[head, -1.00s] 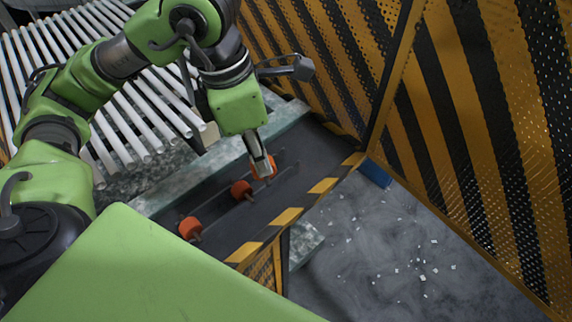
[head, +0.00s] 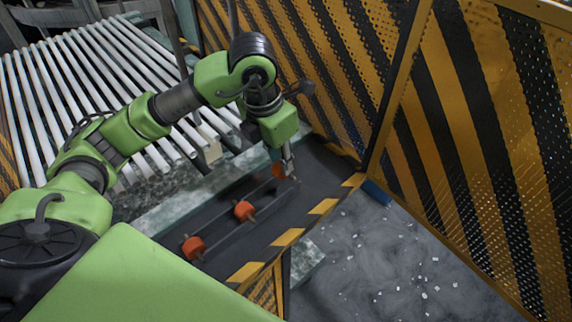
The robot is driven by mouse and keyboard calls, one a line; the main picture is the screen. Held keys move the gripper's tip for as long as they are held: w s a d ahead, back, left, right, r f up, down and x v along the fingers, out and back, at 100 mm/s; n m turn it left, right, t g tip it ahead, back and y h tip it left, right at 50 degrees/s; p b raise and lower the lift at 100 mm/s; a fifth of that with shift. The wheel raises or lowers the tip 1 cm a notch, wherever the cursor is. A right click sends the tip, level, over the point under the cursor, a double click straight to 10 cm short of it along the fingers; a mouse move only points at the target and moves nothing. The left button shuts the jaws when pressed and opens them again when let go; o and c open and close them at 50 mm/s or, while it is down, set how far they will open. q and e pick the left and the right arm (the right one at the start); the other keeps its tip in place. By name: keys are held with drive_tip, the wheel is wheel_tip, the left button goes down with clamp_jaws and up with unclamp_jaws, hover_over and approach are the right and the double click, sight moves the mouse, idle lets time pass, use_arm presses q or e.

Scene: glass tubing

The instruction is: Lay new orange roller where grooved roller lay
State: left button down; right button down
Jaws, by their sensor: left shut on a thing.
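Three orange rollers show in the head view along a dark rack on the bench. One orange roller (head: 193,247) lies at the near left end and another orange roller (head: 243,210) lies in the middle. A third orange roller (head: 278,170) is at the far right end, in my left gripper (head: 287,169). The gripper points down and is shut on this roller, hiding part of it. I cannot tell whether the roller touches the rack (head: 225,232). No grooved roller can be made out. My right gripper is not in view.
White glass tubes (head: 75,95) lie in a row at the upper left. A yellow-and-black striped perforated guard (head: 470,140) stands along the right and back. The bench's front edge has yellow-black striping (head: 287,237). White shards (head: 357,260) litter the grey floor.

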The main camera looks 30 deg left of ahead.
use_arm(q)
drive_tip(key=shift+w+f, duration=1)
drive_tip(key=shift+f, duration=0.2)
drive_tip(key=f+p, duration=0.2)
drive_tip(key=f, duration=0.1)
drive_tip(key=shift+w, duration=0.35)
drive_tip(key=shift+a+f, duration=0.1)
drive_tip(key=shift+f, duration=0.35)
drive_tip(key=shift+f, duration=0.15)
drive_tip(key=shift+f+b, duration=0.35)
drive_tip(key=shift+b, duration=0.05)
drive_tip(key=c, duration=1.8)
unclamp_jaws()
drive_tip(key=shift+c, duration=0.2)
